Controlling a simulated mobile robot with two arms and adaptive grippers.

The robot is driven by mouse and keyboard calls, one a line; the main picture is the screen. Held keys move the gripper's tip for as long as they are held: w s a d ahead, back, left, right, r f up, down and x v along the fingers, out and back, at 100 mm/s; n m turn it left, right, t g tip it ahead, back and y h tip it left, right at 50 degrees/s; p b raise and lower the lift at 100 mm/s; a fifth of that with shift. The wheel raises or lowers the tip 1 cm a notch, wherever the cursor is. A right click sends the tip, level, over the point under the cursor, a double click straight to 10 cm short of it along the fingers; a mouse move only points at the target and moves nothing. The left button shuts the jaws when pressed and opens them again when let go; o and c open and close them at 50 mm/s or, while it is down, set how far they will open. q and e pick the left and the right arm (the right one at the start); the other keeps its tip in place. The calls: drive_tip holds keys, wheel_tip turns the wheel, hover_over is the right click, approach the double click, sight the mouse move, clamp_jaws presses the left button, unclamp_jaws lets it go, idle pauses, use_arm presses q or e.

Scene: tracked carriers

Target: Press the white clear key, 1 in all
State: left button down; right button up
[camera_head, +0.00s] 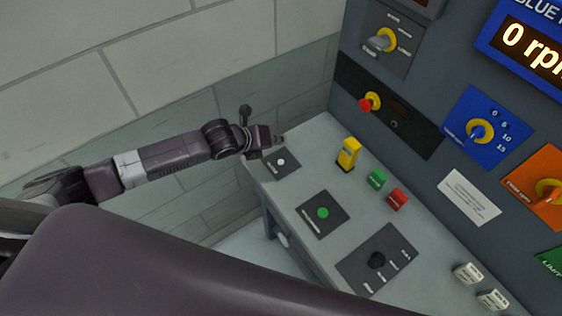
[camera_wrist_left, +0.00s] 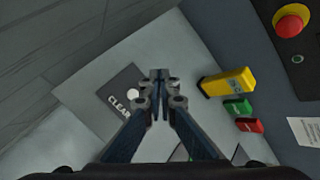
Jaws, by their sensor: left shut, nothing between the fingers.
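The white clear key (camera_head: 281,162) is a small round button on a dark plate at the far left corner of the grey desk. In the left wrist view the white key (camera_wrist_left: 133,95) sits on its dark plate (camera_wrist_left: 117,88) lettered "CLEAR", just left of the fingers. My left gripper (camera_head: 281,140) is shut and empty. It is above the desk close to the plate, beyond the key in the head view. In the left wrist view the gripper's fingertips (camera_wrist_left: 160,76) are together, to the right of the key. My right gripper is in neither view.
A yellow block-shaped switch (camera_head: 348,154), a green block (camera_head: 377,179) and a red block (camera_head: 397,198) stand right of the key. A green button (camera_head: 323,213) and a black knob (camera_head: 377,260) are nearer. The upright panel (camera_head: 420,80) rises behind.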

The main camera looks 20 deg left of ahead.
use_arm(q)
drive_tip(key=b, duration=0.6)
hover_over(279, 163)
wheel_tip(279, 163, down, 7)
drive_tip(key=shift+w+f, duration=0.1)
drive_tip(key=shift+f, duration=0.4)
drive_tip(key=shift+f, duration=0.2)
idle(0.5)
drive_tip(key=shift+f, duration=0.25)
drive_tip(key=shift+f+b, duration=0.45)
drive_tip(key=shift+f, duration=0.05)
idle(0.6)
drive_tip(key=shift+r, duration=0.1)
drive_tip(key=shift+r+p, duration=0.8)
drive_tip(key=shift+p, duration=0.05)
